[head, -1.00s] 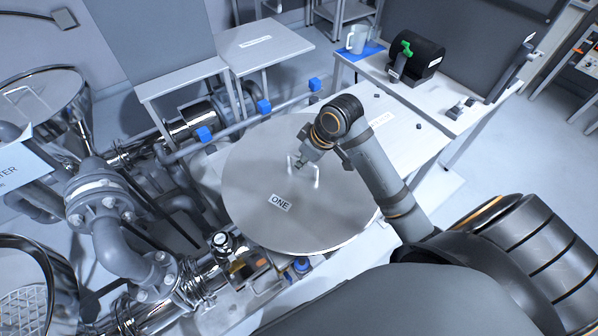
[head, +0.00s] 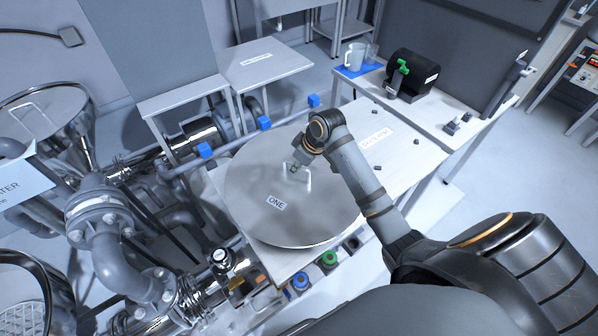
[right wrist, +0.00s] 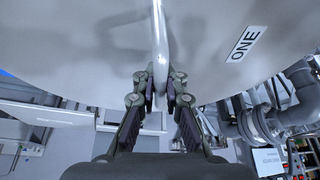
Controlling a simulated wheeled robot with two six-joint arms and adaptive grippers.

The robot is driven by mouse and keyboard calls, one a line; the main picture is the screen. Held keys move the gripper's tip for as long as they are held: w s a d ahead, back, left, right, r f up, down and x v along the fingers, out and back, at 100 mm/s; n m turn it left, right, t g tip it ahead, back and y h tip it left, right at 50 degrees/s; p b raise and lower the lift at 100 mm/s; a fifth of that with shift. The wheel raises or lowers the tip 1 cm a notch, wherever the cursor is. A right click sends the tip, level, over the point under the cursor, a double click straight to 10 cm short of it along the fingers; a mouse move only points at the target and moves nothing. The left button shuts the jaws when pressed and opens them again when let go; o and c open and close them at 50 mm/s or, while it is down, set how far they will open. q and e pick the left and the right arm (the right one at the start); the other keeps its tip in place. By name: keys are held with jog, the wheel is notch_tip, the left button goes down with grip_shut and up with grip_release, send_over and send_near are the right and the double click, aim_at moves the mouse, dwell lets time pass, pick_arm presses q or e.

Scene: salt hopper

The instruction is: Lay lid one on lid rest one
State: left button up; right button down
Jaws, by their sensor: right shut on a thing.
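Lid one, a large round grey metal disc marked ONE (head: 255,205), lies level in the middle of the head view. Its upright handle (head: 308,180) stands at its centre. My right gripper (head: 293,168) is shut on this handle; the right wrist view shows the handle bar (right wrist: 160,45) between the two fingers (right wrist: 160,98). The lid covers the left end of a white table (head: 405,158); I cannot tell whether it touches the table. Lid rest one cannot be made out for certain; labels on the tables are too small to read. My left gripper is not in view.
Pipes with blue handles (head: 204,150) run close behind and left of the lid. Small white tables (head: 265,62) stand behind. A mug (head: 355,56) and a black box (head: 412,72) stand at the back right. Blue and green round fittings (head: 329,258) show below the lid's near edge.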

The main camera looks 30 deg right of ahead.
aim_at(299, 174)
jog(key=w+f, duration=0.1)
jog(key=d+f, duration=0.1)
jog(key=f, duration=0.1)
jog(key=w+d+f, duration=0.1)
jog(key=shift+w+d+f, duration=0.1)
jog(key=shift+w+f, duration=0.15)
jog(key=shift+w, duration=0.1)
notch_tip(299, 174, down, 2)
jog(key=shift+f+p, duration=0.1)
jog(key=shift+p, duration=0.5)
jog(key=shift+f, duration=0.45)
jog(key=c, duration=1.4)
grip_release()
jog(key=shift+s, duration=0.1)
jog(key=v, duration=1.2)
jog(key=shift+f, duration=0.1)
